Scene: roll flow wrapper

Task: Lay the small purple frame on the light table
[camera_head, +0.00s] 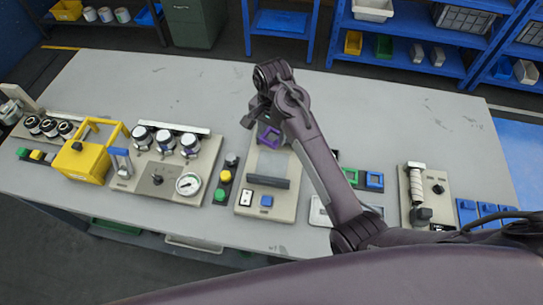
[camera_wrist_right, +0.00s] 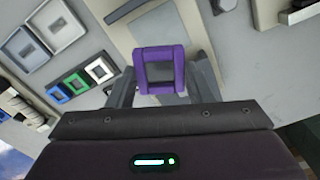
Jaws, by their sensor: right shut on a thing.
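The small purple frame (camera_wrist_right: 160,53) is a square ring with an open middle. It is between the two fingers of my right gripper (camera_head: 268,128), which is shut on it. In the head view the purple frame (camera_head: 263,141) shows just below the gripper, over the back part of a beige panel. Its height above that panel is hard to tell. The wide light grey table (camera_head: 340,98) spreads under everything. My left gripper is in neither view.
The beige panel (camera_head: 245,209) carries a dark bar (camera_head: 268,182) and a blue button. A yellow box (camera_head: 84,163) and a gauge panel (camera_head: 150,180) stand to the left. The table's back stretch is clear.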

